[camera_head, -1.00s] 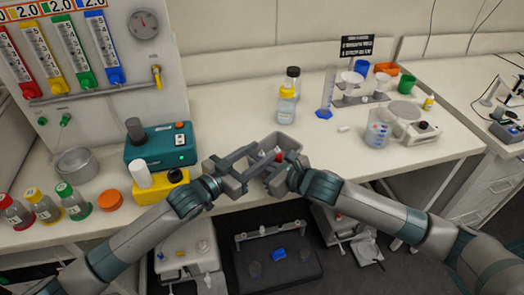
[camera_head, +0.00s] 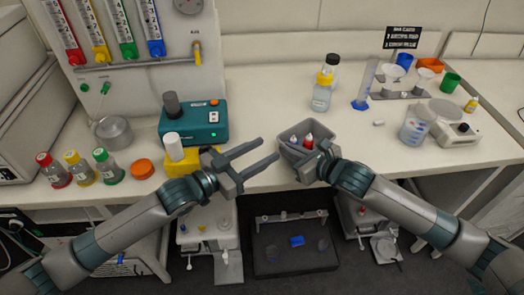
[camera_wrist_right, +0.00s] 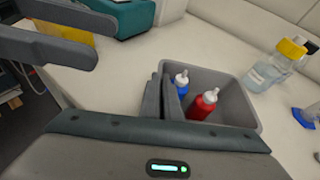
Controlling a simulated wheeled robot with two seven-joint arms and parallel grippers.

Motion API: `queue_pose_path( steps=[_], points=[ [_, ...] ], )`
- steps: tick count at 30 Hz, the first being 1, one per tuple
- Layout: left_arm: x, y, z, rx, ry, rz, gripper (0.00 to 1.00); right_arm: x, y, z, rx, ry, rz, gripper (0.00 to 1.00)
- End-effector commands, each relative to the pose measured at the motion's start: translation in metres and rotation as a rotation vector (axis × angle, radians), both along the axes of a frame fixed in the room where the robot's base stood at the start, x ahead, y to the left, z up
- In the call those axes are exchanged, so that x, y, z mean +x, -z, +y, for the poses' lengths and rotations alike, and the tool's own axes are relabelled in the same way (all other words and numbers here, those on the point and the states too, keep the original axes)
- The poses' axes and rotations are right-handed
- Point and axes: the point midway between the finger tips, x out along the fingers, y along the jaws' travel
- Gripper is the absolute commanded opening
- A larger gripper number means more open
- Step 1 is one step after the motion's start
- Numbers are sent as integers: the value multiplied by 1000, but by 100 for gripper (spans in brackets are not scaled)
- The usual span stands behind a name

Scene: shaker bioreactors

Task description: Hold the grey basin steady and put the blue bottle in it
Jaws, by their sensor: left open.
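The grey basin (camera_head: 287,142) stands at the front of the bench in the head view; the right wrist view shows it closer (camera_wrist_right: 238,100). The blue bottle (camera_wrist_right: 181,86), with a white nozzle, is inside the basin near the wall by my right fingers. A red bottle (camera_wrist_right: 203,104) leans beside it. My right gripper (camera_head: 313,152) is at the basin's near side, its fingers (camera_wrist_right: 162,98) closed on the wall, one appearing inside. My left gripper (camera_head: 268,158) is open and empty, left of the basin and apart from it.
A teal device (camera_head: 195,124) and yellow block (camera_head: 183,155) stand left of my left gripper. A yellow-capped bottle (camera_head: 322,95) stands behind the basin. A cylinder (camera_head: 365,85) and beaker (camera_head: 416,125) are to the right. The bench edge is close in front.

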Motion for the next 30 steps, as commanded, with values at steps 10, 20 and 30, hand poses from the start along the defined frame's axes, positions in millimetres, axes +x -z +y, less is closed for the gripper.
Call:
queue_pose_path(
  steps=[10, 20, 30],
  points=[
    [0, 0, 0, 0, 0, 0, 44, 0, 0, 0, 0, 0, 0, 25],
    [0, 0, 0, 0, 0, 0, 44, -3, -1, -2, -1, 0, 0, 25],
    [0, 0, 0, 0, 0, 0, 44, -33, -15, -22, -4, 0, 0, 25]
  ],
)
